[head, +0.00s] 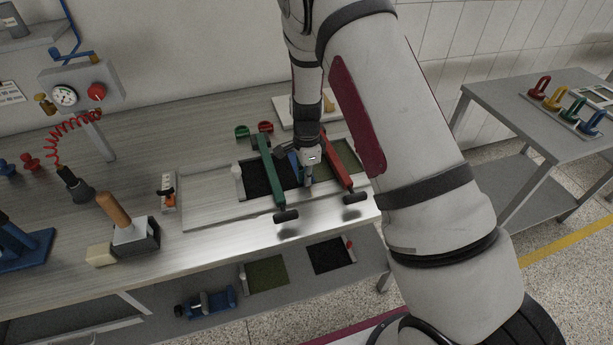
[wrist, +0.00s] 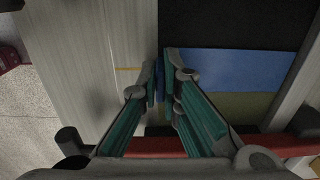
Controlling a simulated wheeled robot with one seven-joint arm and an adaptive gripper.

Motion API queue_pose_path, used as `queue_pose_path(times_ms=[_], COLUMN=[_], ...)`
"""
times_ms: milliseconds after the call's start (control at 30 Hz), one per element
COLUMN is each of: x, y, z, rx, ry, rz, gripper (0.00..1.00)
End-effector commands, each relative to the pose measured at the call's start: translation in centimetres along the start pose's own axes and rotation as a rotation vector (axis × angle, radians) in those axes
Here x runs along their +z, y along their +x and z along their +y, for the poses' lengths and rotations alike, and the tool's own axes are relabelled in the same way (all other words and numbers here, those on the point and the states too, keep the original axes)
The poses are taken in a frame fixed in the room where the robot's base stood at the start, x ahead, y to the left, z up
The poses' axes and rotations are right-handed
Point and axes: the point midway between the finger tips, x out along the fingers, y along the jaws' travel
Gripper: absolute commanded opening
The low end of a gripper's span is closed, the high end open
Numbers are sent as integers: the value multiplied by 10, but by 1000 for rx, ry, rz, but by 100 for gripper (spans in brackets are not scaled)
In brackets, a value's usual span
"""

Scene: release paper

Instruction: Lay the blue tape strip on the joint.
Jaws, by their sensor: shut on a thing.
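My gripper (head: 309,180) is low over the board between a green bar (head: 271,172) and a red bar (head: 341,160). In the wrist view my gripper (wrist: 159,82) is shut on a small blue end at its fingertips. The blue tape strip (wrist: 235,68) stretches right from the fingers, along the border between a black sheet (wrist: 240,25) and an olive sheet (wrist: 235,106). I cannot tell whether it touches them all along. In the head view the black sheet (head: 259,180) is left of my gripper, the olive sheet (head: 346,152) right; the strip (head: 293,161) is partly hidden.
The red bar (wrist: 155,147) crosses below my fingers in the wrist view. A wooden-handled block (head: 130,228) and a small dispenser (head: 168,193) stand left on the bench. Spare sheets (head: 266,274) lie on the lower shelf. A side table (head: 500,95) stands right.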

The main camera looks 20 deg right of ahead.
Motion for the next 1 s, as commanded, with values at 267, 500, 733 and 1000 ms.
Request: queue_pose_path(times_ms=[267,500,733,1000], x=[0,0,0,0], y=[0,-3,-34,-89], z=[0,0,-1,-1], rx=[0,-1,-4,-4], ry=[0,-1,-2,-2], rz=[0,0,0,0], gripper=[29,29,29,29])
